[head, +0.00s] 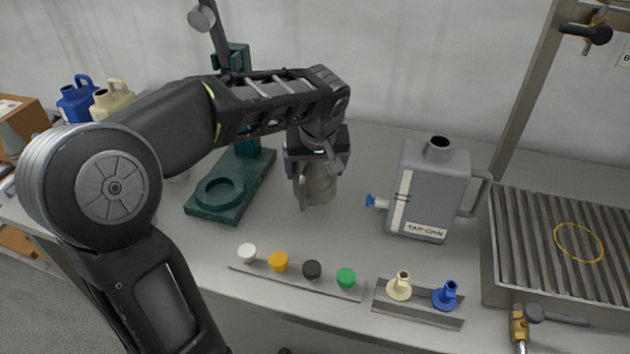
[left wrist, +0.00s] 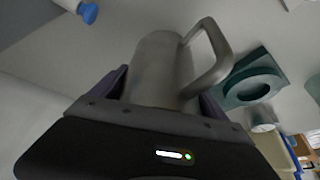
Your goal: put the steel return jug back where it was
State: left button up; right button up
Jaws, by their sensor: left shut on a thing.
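The steel return jug (head: 318,187) hangs in my left gripper (head: 317,168), above the bench between the green stand and the grey can. In the left wrist view the jug (left wrist: 160,70) sits between the gripper fingers (left wrist: 160,95), with its handle towards the right. My left gripper is shut on it. The green stand (head: 205,211) has a round ring seat on its base, and the seat looks empty. The stand also shows in the left wrist view (left wrist: 258,68), to the right of the jug. My right gripper is in neither view.
A grey can labelled TAP CAN (head: 432,190) with a blue tap stands right of the jug. Several coloured caps (head: 312,270) line a front strip, beside a tray (head: 418,308) with cream and blue fittings. A ribbed metal drainer (head: 545,290) is at right. Blue and cream jugs stand far left.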

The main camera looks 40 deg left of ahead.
aim_at(315, 180)
pick_arm(q)
jog(key=shift+f, duration=1.8)
jog(key=shift+f, duration=0.2)
jog(key=o, duration=1.6)
jog(key=shift+r, duration=0.1)
jog(key=shift+r, duration=0.2)
jog(key=v, duration=1.2)
